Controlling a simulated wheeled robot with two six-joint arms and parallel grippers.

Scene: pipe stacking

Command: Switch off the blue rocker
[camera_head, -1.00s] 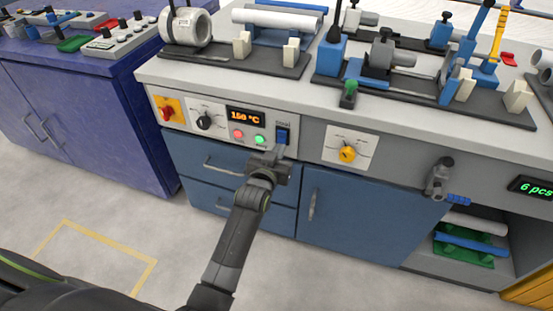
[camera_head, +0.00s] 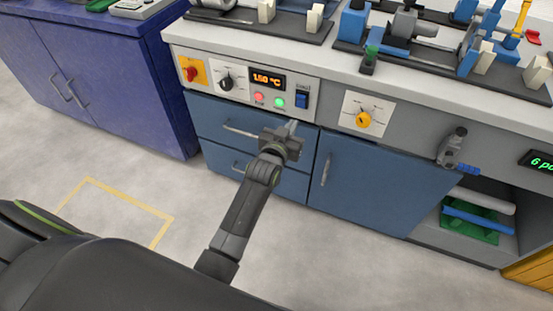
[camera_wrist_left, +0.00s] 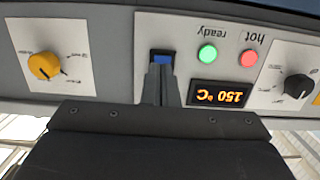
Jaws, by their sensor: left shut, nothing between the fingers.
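The blue rocker (camera_head: 302,99) sits at the right end of the control panel (camera_head: 241,90) on the bench front, right of the green lamp. My left gripper (camera_head: 292,126) is shut and empty, just below the rocker in the head view and apart from it there. In the left wrist view, which shows the panel upside down, the rocker (camera_wrist_left: 162,57) shows just past the shut fingertips (camera_wrist_left: 160,70), which hide part of it. Whether the rocker is on or off I cannot tell. My right gripper is not in view.
The panel also has a red button (camera_head: 191,72), a black knob (camera_head: 227,82), a 150 °C display (camera_head: 267,80), a red lamp (camera_head: 259,98) and a green lamp (camera_head: 279,102). A yellow knob (camera_head: 363,119) is to the right. Blue drawers (camera_head: 228,127) lie below.

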